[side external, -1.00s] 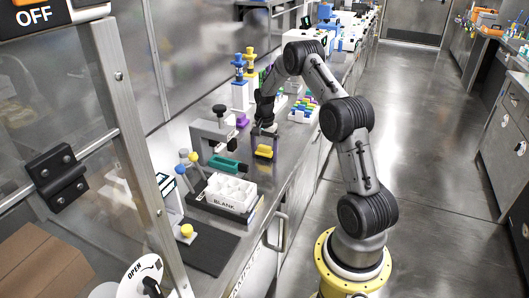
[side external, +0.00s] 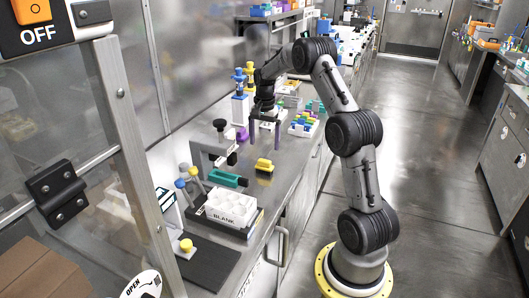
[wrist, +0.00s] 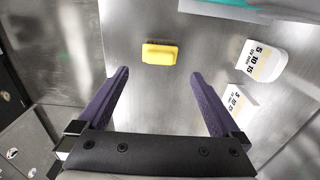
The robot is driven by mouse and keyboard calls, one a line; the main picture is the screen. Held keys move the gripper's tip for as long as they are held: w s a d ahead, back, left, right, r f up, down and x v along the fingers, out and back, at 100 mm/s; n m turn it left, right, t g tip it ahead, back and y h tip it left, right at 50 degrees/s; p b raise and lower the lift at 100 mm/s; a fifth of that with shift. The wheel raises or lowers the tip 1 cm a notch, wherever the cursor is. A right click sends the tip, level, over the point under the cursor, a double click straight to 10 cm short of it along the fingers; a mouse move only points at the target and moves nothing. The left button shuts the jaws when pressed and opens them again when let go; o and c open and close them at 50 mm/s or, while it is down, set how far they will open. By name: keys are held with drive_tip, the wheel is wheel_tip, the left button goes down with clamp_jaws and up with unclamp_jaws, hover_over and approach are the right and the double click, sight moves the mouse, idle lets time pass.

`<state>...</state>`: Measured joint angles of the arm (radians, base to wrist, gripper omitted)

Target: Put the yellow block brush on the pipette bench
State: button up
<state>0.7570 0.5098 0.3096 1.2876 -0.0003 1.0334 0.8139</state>
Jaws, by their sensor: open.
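The yellow block brush (side external: 264,165) lies on the steel bench (side external: 267,193), a little behind and right of a teal tool. In the wrist view the brush (wrist: 160,54) lies flat on bare metal, beyond my fingertips and centred between them. My gripper (side external: 264,146) is above the bench, behind the brush in the side view, with its fingers pointing down. In the wrist view my gripper (wrist: 159,73) has its two purple-grey fingers wide apart with nothing between them. Brush and fingers do not touch.
A grey clamp stand (side external: 213,151), the teal tool (side external: 228,179) and a white tray (side external: 231,207) marked BLANK stand nearer the camera. A white rack with coloured caps (side external: 303,124) is behind. White pieces with printed numbers (wrist: 262,60) lie right in the wrist view. Metal around the brush is clear.

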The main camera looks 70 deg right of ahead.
drive_tip(key=shift+r, duration=0.4)
drive_tip(key=s+a+r+n+t+h, duration=0.15)
drive_tip(key=a+r+n, duration=0.25)
drive_tip(key=a+r, duration=0.55)
drive_tip(key=s+a+r+n+t+y, duration=0.1)
drive_tip(key=s+a+r+n, duration=0.4)
drive_tip(key=a, duration=0.7)
drive_tip(key=s+a+n+t, duration=0.3)
drive_tip(key=s+a+n, duration=0.6)
drive_tip(key=s+a, duration=0.4)
drive_tip(key=shift+s+a+f, duration=0.2)
drive_tip(key=shift+s+a, duration=0.05)
drive_tip(key=shift+s, duration=0.3)
